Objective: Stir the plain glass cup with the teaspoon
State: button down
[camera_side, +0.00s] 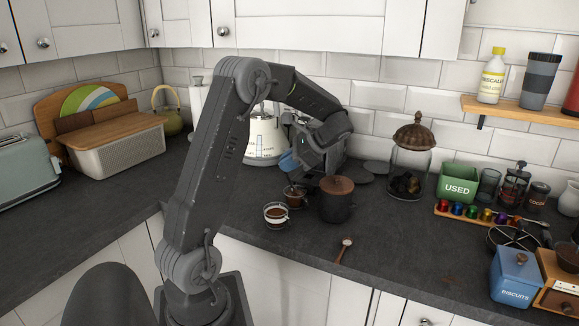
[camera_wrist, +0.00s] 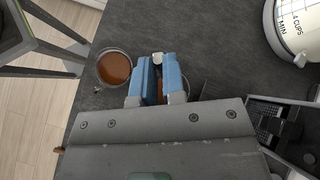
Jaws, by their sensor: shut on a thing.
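My gripper (camera_side: 288,163) has blue fingers and points down above the rear glass cup (camera_side: 294,197), which holds brown liquid and looks plain. In the wrist view my gripper (camera_wrist: 160,72) is shut on the teaspoon (camera_wrist: 158,58), whose pale end shows between the fingertips. The rest of the spoon is hidden, so I cannot tell whether its bowl is in the liquid. The rear cup is mostly covered by the fingers there. A second glass cup (camera_side: 276,215), with a pale band, stands in front and also holds brown liquid; it shows clear of the fingers in the wrist view (camera_wrist: 114,68).
A dark canister with a wooden lid (camera_side: 337,200) stands close right of the rear cup. A small scoop (camera_side: 345,248) lies in front. The white kettle (camera_side: 264,140) is behind, and a glass jar (camera_side: 409,165) is farther right. The worktop's front left is clear.

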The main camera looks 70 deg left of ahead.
jog(key=shift+s+d+r, duration=0.15)
jog(key=shift+s+r, duration=0.2)
jog(key=shift+r, duration=0.45)
jog(key=shift+s+d+r, duration=0.1)
jog(key=shift+s+r, duration=0.25)
jog(key=shift+r, duration=0.4)
jog(key=shift+r, duration=2.5)
